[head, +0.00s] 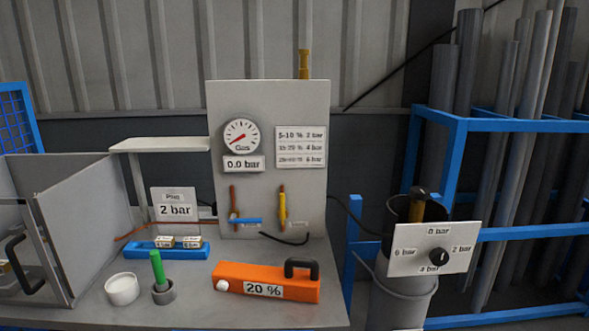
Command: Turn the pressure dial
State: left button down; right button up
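The pressure dial is a round black knob (439,257) on a tilted white plate (410,262) at the right. The plate reads 0 bar at the top, 2 bar at the right, 4 bar at the bottom and 6 bar at the left. The knob's pointing direction is too small to tell. The round gauge (241,135) on the grey panel (268,100) has a red needle toward its lower left, and the display (244,163) below it reads 0.0 bar. Neither of my grippers is in view.
A grey cylinder (397,300) stands behind the dial plate, beside a blue rack (455,150) of pipes. An orange box (266,281) labelled 20 % lies on the grey table (215,313). A chart (301,147) pairs percentages with pressures. A sign (174,209) reads 2 bar.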

aim_at(439, 256)
jog(key=k+l+z, duration=0.1)
jog(key=l+z, duration=0.25)
jog(key=l, duration=0.3)
jog(key=l+z, duration=0.3)
jog(key=l, duration=0.35)
